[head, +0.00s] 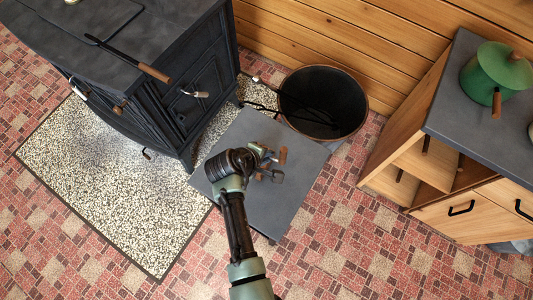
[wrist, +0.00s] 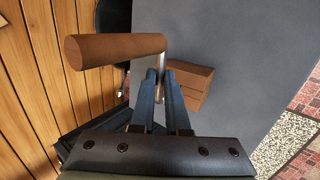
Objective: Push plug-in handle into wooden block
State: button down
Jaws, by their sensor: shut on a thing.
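The plug-in handle (wrist: 115,49) has a round wooden grip and a thin bent metal rod. In the wrist view my gripper (wrist: 165,78) is shut on the metal rod, with the wooden grip sticking out to the left. The wooden block (wrist: 191,84) lies just beyond and right of the fingers, partly hidden by the right finger. I cannot tell whether the rod touches the block. In the head view my gripper (head: 269,165) is low over a grey slab (head: 300,192), and the handle's brown grip (head: 282,155) shows beside it. The block is mostly hidden there.
A black stove (head: 140,75) stands to the left on a speckled mat (head: 105,185). A dark bucket (head: 323,102) with tools stands behind the slab by the plank wall (head: 330,40). A wooden cabinet (head: 440,170) with a green pot (head: 495,80) is right. Tiled floor is clear in front.

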jog(key=shift+f+b, duration=1.35)
jog(key=shift+f, duration=0.45)
jog(key=c, duration=0.8)
grip_release()
jog(key=shift+c, duration=0.2)
jog(key=shift+s+f, duration=0.1)
jog(key=shift+s, duration=0.05)
jog(key=shift+s+f, duration=0.15)
jog(key=shift+s, duration=0.05)
jog(key=w+p+v, duration=0.1)
jog(key=p+v, duration=0.1)
jog(key=v, duration=1.1)
jog(key=shift+r+p, duration=0.35)
jog(key=shift+r, duration=0.05)
